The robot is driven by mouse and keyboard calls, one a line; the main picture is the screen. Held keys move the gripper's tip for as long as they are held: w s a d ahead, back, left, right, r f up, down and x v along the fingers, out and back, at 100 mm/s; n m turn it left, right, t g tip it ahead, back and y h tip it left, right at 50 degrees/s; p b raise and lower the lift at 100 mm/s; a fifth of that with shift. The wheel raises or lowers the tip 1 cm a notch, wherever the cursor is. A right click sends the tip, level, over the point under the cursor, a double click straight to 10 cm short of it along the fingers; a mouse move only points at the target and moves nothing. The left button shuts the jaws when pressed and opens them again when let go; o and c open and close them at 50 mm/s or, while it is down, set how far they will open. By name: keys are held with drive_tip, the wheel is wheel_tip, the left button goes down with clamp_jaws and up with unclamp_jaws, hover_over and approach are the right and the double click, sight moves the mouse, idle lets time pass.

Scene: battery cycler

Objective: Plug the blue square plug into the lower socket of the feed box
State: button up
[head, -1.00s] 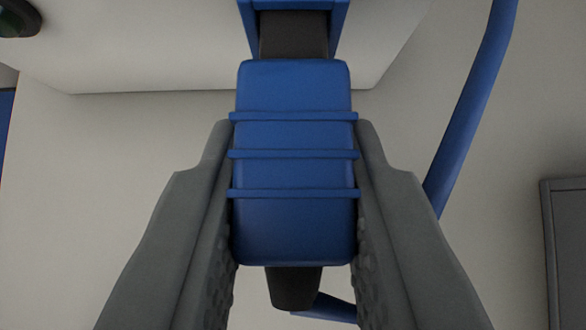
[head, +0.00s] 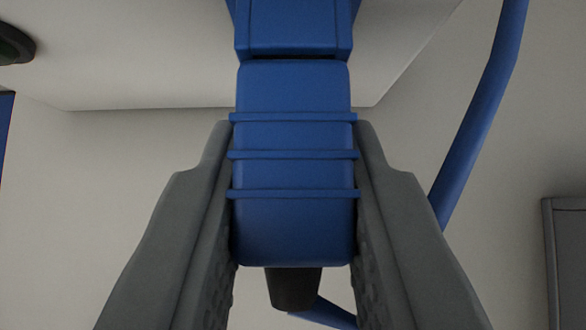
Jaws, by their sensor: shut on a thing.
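The blue square plug (head: 293,165) fills the middle of the head view, a ribbed blue block with a dark strain relief (head: 294,289) at its rear end. My gripper (head: 294,150) is shut on it, one grey finger against each side. The plug's front end meets a blue socket (head: 293,30) at the top of the view, with only a thin dark line between them. The plug's dark nose is hidden, seemingly inside the socket. The socket is on the underside or face of a pale box (head: 150,70), the feed box; no other socket is in view.
A blue cable (head: 480,110) hangs in a curve on the right, and a piece of it shows behind the plug's rear end. A grey panel or cabinet (head: 570,260) stands at the right edge. A dark round part (head: 14,44) is at the upper left.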

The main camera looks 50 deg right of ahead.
drive_tip(key=o, duration=0.8)
drive_tip(key=shift+o, duration=0.2)
drive_tip(key=v, duration=1.7)
drive_tip(key=s+a+r+n+t+y, duration=0.1)
drive_tip(key=s+a+n+t+y, duration=0.2)
drive_tip(key=s, duration=1.1)
drive_tip(key=s+a+r+n+t+y, duration=0.1)
drive_tip(key=s+a+n+t+y, duration=0.3)
drive_tip(key=s, duration=1.1)
drive_tip(key=a+n+t, duration=0.3)
drive_tip(key=a+t, duration=0.1)
drive_tip(key=a, duration=0.2)
drive_tip(key=shift+s+a+r+t, duration=0.15)
drive_tip(key=shift+a+t, duration=0.15)
